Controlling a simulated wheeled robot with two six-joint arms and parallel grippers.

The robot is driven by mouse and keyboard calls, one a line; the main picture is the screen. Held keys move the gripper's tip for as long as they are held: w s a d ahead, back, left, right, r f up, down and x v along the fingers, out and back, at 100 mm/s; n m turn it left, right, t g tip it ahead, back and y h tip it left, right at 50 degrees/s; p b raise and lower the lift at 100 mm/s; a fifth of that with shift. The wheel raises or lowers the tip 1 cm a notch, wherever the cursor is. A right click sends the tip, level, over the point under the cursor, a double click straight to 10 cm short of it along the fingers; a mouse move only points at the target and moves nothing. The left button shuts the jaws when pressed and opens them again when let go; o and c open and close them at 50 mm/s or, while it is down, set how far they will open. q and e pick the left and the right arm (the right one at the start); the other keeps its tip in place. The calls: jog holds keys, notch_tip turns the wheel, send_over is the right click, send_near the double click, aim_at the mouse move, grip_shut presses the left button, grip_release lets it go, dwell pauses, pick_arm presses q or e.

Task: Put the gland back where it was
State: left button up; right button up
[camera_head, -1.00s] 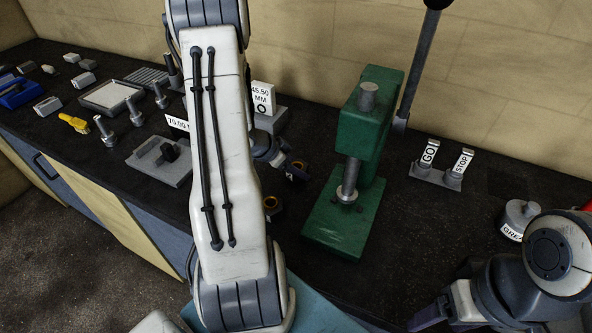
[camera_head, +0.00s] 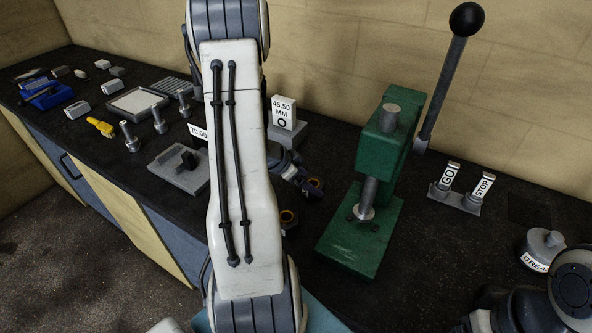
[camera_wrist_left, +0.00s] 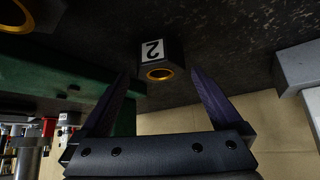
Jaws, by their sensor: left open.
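I cannot tell for certain which part is the gland. A dark block (camera_wrist_left: 160,62) with a white "2" label and a brass-ringed hole is in the left wrist view, ahead of my left gripper (camera_wrist_left: 160,88). That gripper is open, its purple fingers on either side of the view of the block, with no visible contact. In the head view the block (camera_head: 314,186) shows its ring beside my left gripper (camera_head: 303,180), whose arm hides much around it. A second ringed block (camera_head: 288,217) is partly behind that arm. My right gripper (camera_head: 478,322) is cut off at the bottom edge.
A green press (camera_head: 372,200) with a tall black-knobbed lever (camera_head: 443,80) stands right of the blocks. GO and STOP switches (camera_head: 458,195) and a grease pot (camera_head: 542,246) are farther right. A 45.50 MM sign (camera_head: 283,112) stands behind. Bolts and trays lie left.

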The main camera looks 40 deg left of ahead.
pick_arm(q)
jog(key=p+v, duration=0.1)
jog(key=v, duration=0.8)
jog(key=shift+s+r+p, duration=0.2)
jog(key=shift+p, duration=0.15)
jog(key=shift+d, duration=0.1)
